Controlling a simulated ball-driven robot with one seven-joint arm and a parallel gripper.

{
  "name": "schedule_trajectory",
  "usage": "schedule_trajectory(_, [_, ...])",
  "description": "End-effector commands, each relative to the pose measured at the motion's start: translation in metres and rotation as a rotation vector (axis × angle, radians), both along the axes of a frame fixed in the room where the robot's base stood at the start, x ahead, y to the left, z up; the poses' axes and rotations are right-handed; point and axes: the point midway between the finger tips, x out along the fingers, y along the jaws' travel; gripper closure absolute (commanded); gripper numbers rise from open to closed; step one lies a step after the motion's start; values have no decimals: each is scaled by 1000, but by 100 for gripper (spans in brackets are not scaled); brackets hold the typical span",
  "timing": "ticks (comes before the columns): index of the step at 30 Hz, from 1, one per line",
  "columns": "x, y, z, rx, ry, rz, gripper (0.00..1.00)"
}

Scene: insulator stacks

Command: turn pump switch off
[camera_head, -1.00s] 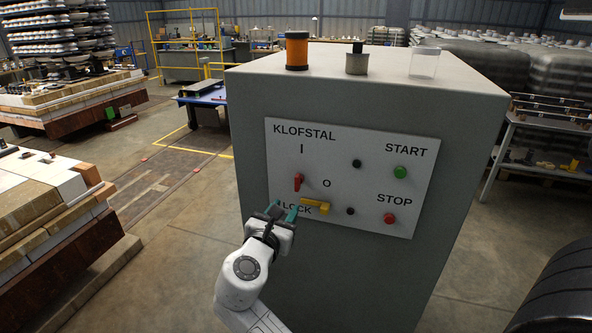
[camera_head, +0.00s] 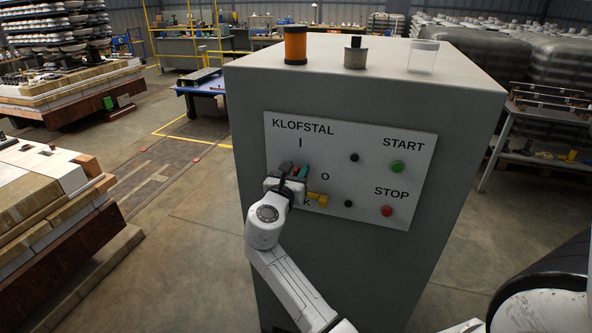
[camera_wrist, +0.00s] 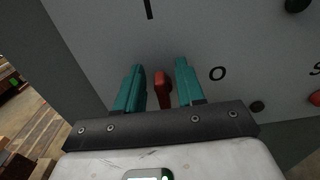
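The red switch handle (camera_wrist: 162,88) points up toward the I mark on the white KLOFSTAL panel (camera_head: 333,143) of a grey cabinet. My gripper (camera_head: 294,170) is at the panel over this switch and hides most of it in the head view. In the wrist view my gripper (camera_wrist: 160,87) is open, with one teal finger on each side of the red handle. A gap shows between the handle and each finger. The O mark lies to the right of the right finger.
A yellow lock handle (camera_head: 318,199) sits just below my gripper. The green START button (camera_head: 397,167) and red STOP button (camera_head: 387,211) are to the right.

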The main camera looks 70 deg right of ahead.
Motion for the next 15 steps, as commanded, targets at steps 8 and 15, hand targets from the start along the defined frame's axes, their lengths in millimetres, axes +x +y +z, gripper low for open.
schedule_trajectory(8, [0, -1, 0, 0, 0, 0, 63])
schedule_trajectory(15, [0, -1, 0, 0, 0, 0, 86])
